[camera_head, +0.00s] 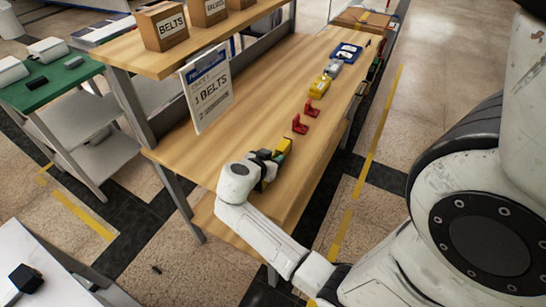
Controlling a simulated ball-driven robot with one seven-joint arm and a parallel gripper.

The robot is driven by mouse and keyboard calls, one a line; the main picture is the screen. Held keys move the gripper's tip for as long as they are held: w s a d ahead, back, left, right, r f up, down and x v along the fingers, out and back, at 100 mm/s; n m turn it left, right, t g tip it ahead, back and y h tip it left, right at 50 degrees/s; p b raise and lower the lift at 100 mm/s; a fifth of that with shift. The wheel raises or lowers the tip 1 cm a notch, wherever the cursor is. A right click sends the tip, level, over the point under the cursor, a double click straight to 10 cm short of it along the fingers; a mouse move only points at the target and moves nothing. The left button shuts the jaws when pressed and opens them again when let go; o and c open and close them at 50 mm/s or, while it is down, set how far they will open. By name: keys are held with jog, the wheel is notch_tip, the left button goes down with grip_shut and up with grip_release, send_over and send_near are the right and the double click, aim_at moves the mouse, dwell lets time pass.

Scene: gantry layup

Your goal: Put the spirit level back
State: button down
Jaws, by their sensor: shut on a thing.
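My gripper (268,164) is low over the near end of the wooden bench (262,98). It is shut on a small yellow and green thing, which I take to be the spirit level (284,146). Only its far end shows beyond the jaws; the rest is hidden by my gripper. I cannot tell whether it touches the bench top.
Two red brackets (300,124) stand just beyond my gripper. A yellow and grey thing (320,87) and a blue tray (347,53) lie farther along. The bench's middle is clear.

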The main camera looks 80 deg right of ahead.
jog(key=c, duration=0.7)
grip_release()
jog(key=shift+f, duration=0.1)
jog(key=shift+a, duration=0.1)
jog(key=b+v, duration=0.1)
jog(key=v, duration=1.1)
